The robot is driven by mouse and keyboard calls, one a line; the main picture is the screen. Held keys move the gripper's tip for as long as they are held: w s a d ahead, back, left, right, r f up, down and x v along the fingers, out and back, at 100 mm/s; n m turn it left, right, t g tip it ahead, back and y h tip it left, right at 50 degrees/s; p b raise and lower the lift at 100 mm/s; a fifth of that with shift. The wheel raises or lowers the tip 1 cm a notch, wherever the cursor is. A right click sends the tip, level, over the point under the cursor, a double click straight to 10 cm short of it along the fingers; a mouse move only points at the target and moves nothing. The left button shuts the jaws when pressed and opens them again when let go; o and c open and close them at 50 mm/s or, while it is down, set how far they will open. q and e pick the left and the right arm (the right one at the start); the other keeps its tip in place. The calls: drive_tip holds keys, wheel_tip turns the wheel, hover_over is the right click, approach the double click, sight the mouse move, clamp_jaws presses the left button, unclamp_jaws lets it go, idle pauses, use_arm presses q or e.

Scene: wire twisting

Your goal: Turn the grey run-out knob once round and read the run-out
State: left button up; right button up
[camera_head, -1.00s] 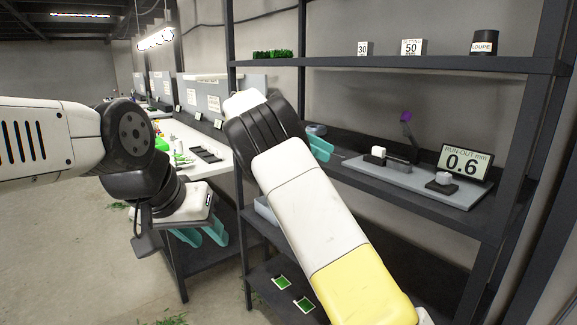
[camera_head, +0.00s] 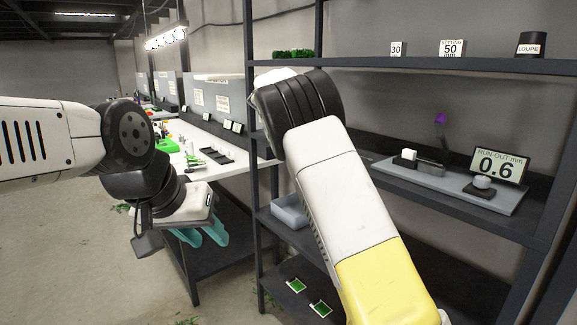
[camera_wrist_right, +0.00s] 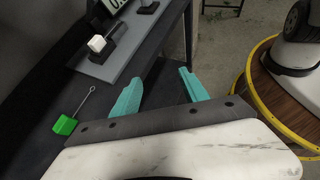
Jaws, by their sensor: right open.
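The run-out station is a grey plate (camera_head: 440,187) on the middle shelf. A pale grey knob (camera_head: 482,182) sits on a black base at its right end, in front of the run-out display (camera_head: 498,165), which reads 0.6. A white block (camera_head: 408,154) is at its left end and shows in the right wrist view (camera_wrist_right: 97,43). My right gripper (camera_wrist_right: 162,88) is open and empty, apart from the plate; my right arm hides it in the head view. My left gripper (camera_head: 203,234) is at lower left, empty, with its teal fingers apart.
A green-handled wire tool (camera_wrist_right: 66,124) lies near my right gripper's left finger. A shelf upright (camera_head: 270,222) and the upper shelf (camera_head: 430,65) frame the space. A grey bin (camera_head: 290,212) is on a lower shelf. A workbench (camera_head: 215,155) stands farther back.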

drive_tip(key=s+d+f+m+t+y, duration=0.2)
drive_tip(key=s+d+f+m+y, duration=0.15)
drive_tip(key=s+d+y, duration=0.4)
drive_tip(key=s+a+f+m+t+y, duration=0.1)
drive_tip(key=s+a+m+t+y, duration=0.1)
drive_tip(key=s, duration=0.7)
drive_tip(key=s+a+f+m+t+y, duration=0.1)
drive_tip(key=s+a+m+t+y, duration=0.2)
drive_tip(key=s+m, duration=0.5)
drive_tip(key=s+a+t, duration=0.1)
drive_tip(key=t, duration=0.1)
drive_tip(key=shift+s+a+f+t, duration=0.25)
drive_tip(key=shift+s+a+t, duration=0.05)
drive_tip(key=shift+s+t, duration=0.1)
drive_tip(key=shift+d+y, duration=0.1)
drive_tip(key=shift+y, duration=0.15)
